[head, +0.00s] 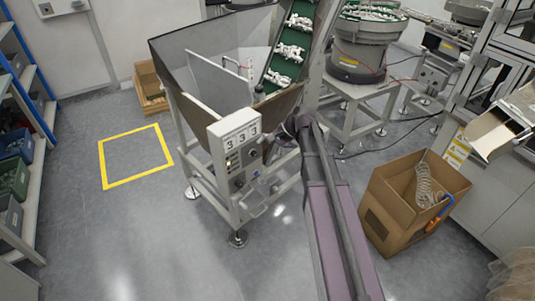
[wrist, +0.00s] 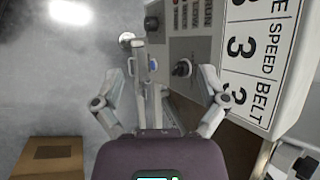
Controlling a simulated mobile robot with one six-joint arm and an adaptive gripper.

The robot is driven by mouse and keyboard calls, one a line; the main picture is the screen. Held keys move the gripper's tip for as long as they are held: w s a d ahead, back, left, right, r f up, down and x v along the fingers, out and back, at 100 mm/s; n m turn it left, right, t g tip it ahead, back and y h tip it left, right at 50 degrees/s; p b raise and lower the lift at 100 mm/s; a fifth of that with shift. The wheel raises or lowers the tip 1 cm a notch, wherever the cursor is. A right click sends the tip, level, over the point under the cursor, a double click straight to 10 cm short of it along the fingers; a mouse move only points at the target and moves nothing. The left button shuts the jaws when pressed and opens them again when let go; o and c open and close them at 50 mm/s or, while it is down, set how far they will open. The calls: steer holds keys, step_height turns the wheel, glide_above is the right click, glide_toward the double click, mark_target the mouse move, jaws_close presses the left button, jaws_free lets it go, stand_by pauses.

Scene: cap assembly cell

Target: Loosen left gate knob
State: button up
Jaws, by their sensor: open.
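In the wrist view, a dark round knob (wrist: 181,68) with a pale pointer sits on the grey control panel of the hopper machine. I cannot tell whether it is the left gate knob. My gripper (wrist: 170,74) is open, with its fingers on both sides of the picture and the knob seen between them. I see nothing held, and no clear contact. In the head view, the hopper machine (head: 233,130) stands in the middle with its small knobs and number box on the front. My arm reaches its right side, and the gripper's fingertips are not clear there.
A number box (wrist: 262,55) juts out at the right of the wrist view, close to the right finger. A cardboard box (head: 400,200) with a coiled hose stands right of my arm. The floor inside the yellow square (head: 135,158) is clear.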

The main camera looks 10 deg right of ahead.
steer(key=shift+s+a+f+n+h, duration=0.15)
steer(key=shift+s+n+h, duration=0.15)
steer(key=shift+s, duration=0.35)
steer(key=shift+s+a+f+n+h, duration=0.1)
steer(key=shift+s+n+h, duration=0.2)
steer(key=shift+s, duration=0.35)
steer(key=shift+w, duration=0.1)
